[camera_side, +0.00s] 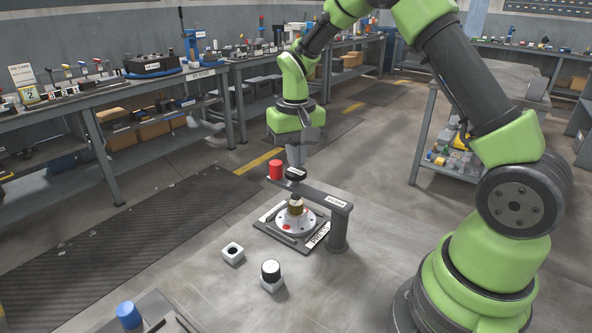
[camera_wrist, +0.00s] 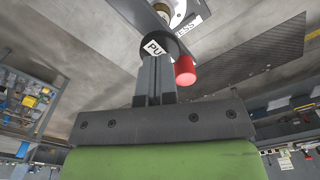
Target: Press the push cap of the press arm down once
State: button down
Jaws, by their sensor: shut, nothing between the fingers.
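The press arm (camera_side: 325,196) is a dark bar reaching left from a grey post (camera_side: 339,232). The black push cap (camera_side: 296,173) sits on top near its left end, with a white label partly in view. In the wrist view the push cap (camera_wrist: 160,46) shows just beyond the fingertips. My gripper (camera_side: 296,160) points down, shut and empty, right above the cap. Its fingertips (camera_wrist: 156,60) appear at or very near the cap; I cannot tell if they touch. A round plate (camera_side: 300,221) with a brass piece (camera_side: 296,207) lies below the arm.
A red cylinder (camera_side: 275,170) stands beside the cap, close to my fingers; it also shows in the wrist view (camera_wrist: 185,70). A white block (camera_side: 233,253) and a black-capped block (camera_side: 271,275) stand in front. A blue cylinder (camera_side: 128,315) is at lower left.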

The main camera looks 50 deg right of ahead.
jog(key=shift+r, duration=2.65)
jog(key=shift+r, duration=0.1)
jog(key=s+a+r+t, duration=0.3)
jog(key=s+a+r, duration=0.2)
jog(key=s+r, duration=0.3)
jog(key=s+a+r+n+t+y, duration=0.2)
jog(key=s+a+t, duration=0.2)
jog(key=s, duration=0.7)
jog(key=shift+s+a+r, duration=0.3)
jog(key=shift+s+a, duration=0.05)
jog(key=shift+a, duration=0.05)
